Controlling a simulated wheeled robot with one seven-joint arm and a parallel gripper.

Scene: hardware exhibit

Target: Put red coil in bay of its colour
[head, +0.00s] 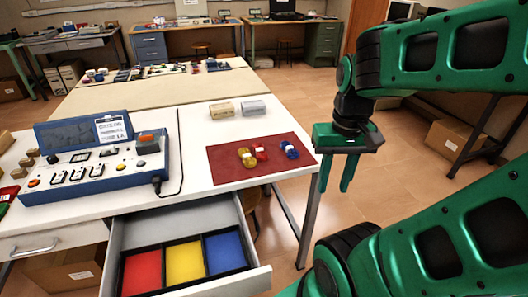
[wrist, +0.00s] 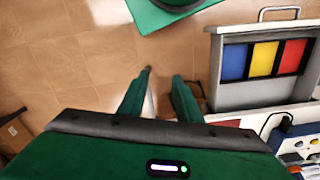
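The red coil (head: 260,151) lies on a dark red mat (head: 222,165) near the table's right front edge, between a yellow coil (head: 245,157) and a blue coil (head: 290,149). An open drawer below the table holds a red bay (head: 143,270), a yellow bay (head: 185,261) and a blue bay (head: 226,251). The wrist view also shows the red bay (wrist: 292,56), yellow bay (wrist: 263,59) and blue bay (wrist: 233,61), with no coil visible in them. My gripper (head: 336,188) hangs right of the table, pointing down, open and empty, apart from the coils.
A blue control console (head: 95,165) with a cable stands on the table's left. Two small blocks, one tan (head: 221,110) and one grey (head: 253,107), lie behind the mat. The drawer (head: 258,282) juts out in front.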

